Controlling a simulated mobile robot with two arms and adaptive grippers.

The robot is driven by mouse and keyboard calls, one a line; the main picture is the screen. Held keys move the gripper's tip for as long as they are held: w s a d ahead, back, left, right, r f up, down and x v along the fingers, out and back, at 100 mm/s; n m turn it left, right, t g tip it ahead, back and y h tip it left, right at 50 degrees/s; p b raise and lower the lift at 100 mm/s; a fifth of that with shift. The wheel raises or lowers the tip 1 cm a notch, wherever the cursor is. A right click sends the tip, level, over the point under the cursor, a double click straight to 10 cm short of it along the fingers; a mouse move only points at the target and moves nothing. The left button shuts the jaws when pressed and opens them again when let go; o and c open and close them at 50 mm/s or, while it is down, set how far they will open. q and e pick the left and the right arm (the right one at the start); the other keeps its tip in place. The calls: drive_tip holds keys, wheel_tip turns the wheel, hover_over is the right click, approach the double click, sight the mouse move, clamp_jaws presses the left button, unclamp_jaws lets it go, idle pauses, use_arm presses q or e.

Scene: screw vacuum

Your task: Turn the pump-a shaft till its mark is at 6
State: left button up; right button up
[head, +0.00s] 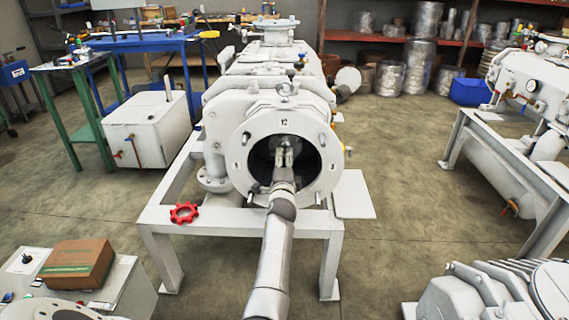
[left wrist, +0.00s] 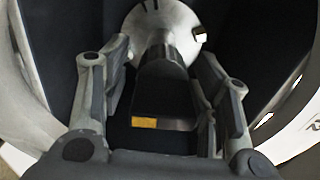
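The pump (head: 265,85) is a large light-grey machine on a white frame. Its round front flange (head: 240,138) faces me, with a 12 at the top and other numbers at the sides. The bottom of the flange is behind my arm. My left gripper (head: 284,157) reaches into the dark opening. In the left wrist view its fingers (left wrist: 162,55) stand either side of the metal shaft (left wrist: 165,62), apart, with dark gaps beside it. A round metal disc (left wrist: 185,22) lies behind the shaft, with a small pale patch at its right. I cannot tell which feature is the shaft's mark.
A red handwheel (head: 184,213) is at the frame's left. A white cabinet (head: 150,125) stands left of the pump. Another pump (head: 545,80) is at the right. A cardboard box (head: 77,264) is at the lower left.

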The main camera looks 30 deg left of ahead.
use_arm(q)
drive_tip(key=v, duration=0.7)
drive_tip(key=shift+s, duration=0.25)
drive_tip(key=shift+d, duration=0.15)
